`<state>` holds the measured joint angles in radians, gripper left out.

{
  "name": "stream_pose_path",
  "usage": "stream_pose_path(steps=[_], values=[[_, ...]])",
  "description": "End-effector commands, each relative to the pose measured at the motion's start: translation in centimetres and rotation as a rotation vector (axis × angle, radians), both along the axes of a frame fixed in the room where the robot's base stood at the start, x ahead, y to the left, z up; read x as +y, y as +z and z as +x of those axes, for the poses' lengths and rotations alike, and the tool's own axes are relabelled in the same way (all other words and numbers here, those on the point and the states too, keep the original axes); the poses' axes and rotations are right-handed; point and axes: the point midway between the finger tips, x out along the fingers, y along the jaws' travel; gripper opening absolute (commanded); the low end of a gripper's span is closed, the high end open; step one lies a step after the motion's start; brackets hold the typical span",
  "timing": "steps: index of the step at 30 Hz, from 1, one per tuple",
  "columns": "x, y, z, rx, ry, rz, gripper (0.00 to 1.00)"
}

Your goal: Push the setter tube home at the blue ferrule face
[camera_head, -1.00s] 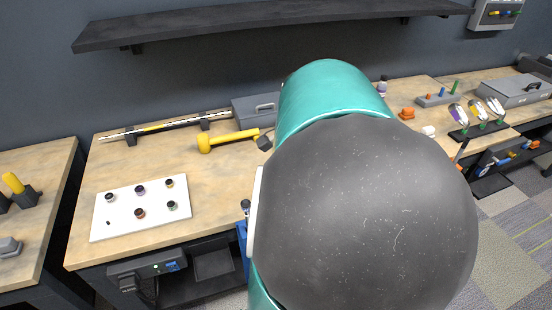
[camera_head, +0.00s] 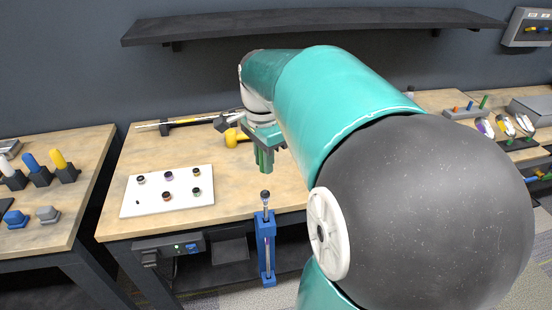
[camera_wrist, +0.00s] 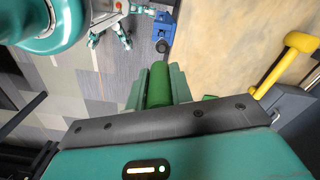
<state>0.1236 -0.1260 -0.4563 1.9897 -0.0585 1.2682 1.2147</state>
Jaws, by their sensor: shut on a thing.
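A green tube (camera_wrist: 158,85), apparently the setter tube, is clamped between the two fingers of my gripper (camera_wrist: 157,88) in the wrist view. In the head view my gripper (camera_head: 265,160) points down over the table's front edge. A blue stand (camera_head: 267,250) at the front edge holds an upright shaft with a dark top (camera_head: 265,195), below the gripper with a visible gap. In the wrist view the blue stand (camera_wrist: 165,22) and a dark round end (camera_wrist: 162,46) lie just beyond the tube's far end. I cannot make out a blue ferrule face.
A white board (camera_head: 150,203) with several small dark rings lies on the table to the left. A dark shelf (camera_head: 310,22) runs along the wall above.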

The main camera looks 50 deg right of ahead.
Motion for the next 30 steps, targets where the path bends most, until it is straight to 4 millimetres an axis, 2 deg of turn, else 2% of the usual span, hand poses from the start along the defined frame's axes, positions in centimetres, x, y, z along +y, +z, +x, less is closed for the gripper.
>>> stream_pose_path(steps=[11, 30], values=[[0.0, -0.3, 0.4, -0.002, 0.007, 0.000, 0.02], [0.0, -5.6, 0.2, -0.002, 0.005, 0.000, 0.02]])
